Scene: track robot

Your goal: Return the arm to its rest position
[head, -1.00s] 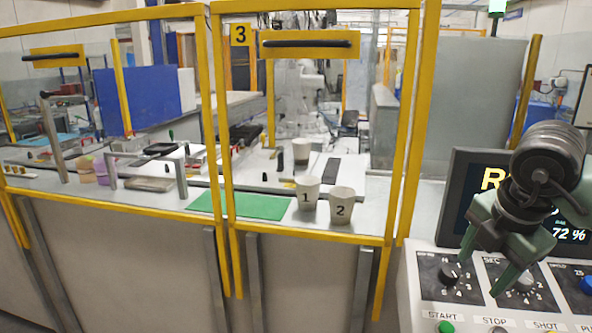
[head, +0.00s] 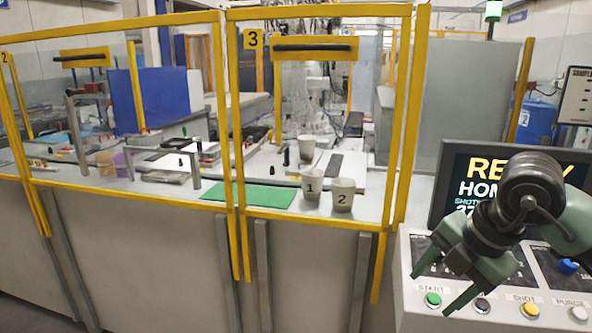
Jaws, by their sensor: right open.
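My right gripper (head: 436,290) is dark green, with two fingers spread open and nothing between them. It hangs in front of the control panel (head: 404,300) at the right of the head view, above the START button (head: 433,299). I cannot tell whether a fingertip touches the panel. My right arm comes in from the right edge and hides part of the panel and part of the screen (head: 462,162), which reads "READY" and "HOM". My left gripper is out of view.
Yellow-framed guard panels (head: 235,130) close off the bench at the left and middle. Behind them are cup 1 (head: 311,187), cup 2 (head: 342,195), a further cup (head: 306,149) and a green mat (head: 262,195). More buttons, yellow (head: 530,309) and blue (head: 568,266), sit on the panel.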

